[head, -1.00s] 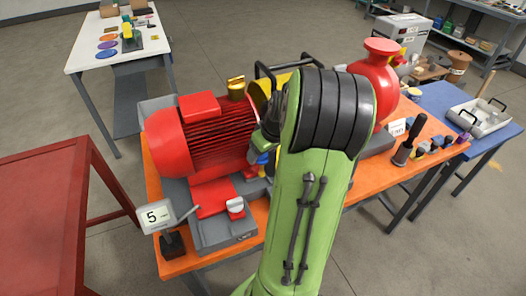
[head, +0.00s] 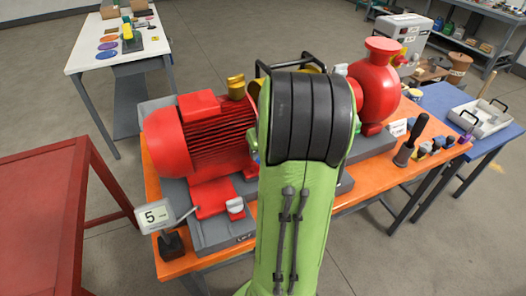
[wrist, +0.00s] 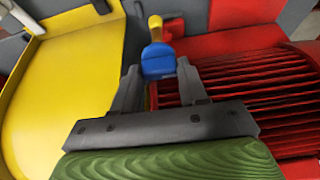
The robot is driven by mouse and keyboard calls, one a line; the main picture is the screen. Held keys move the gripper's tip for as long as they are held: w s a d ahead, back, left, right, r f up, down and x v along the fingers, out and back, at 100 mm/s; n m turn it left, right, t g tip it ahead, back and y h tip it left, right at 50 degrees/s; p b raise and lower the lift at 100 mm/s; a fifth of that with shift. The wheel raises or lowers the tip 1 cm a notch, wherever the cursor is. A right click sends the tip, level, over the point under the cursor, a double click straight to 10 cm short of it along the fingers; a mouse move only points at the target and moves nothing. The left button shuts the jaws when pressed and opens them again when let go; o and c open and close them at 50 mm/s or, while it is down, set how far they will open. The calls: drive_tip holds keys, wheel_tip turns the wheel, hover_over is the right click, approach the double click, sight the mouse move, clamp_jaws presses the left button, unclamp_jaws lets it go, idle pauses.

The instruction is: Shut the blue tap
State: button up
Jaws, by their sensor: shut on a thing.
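The blue tap (wrist: 158,62) shows in the wrist view as a small blue handle, with a yellow part (wrist: 155,27) just beyond it. My gripper (wrist: 159,72) has its two grey fingers on either side of the blue handle and is shut on it. The lower part of the handle is hidden between the fingers. In the head view my green and black arm hides the tap and the gripper.
A red finned motor (head: 200,135) lies right of the tap in the wrist view, and a yellow cover (wrist: 65,75) lies left. A red pump (head: 377,85) stands on the orange table (head: 172,268).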

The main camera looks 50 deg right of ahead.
drive_tip(key=o, duration=1.1)
drive_tip(key=shift+c, duration=0.2)
drive_tip(key=p+v, duration=0.3)
drive_tip(key=v, duration=1.2)
drive_tip(key=shift+r, duration=0.4)
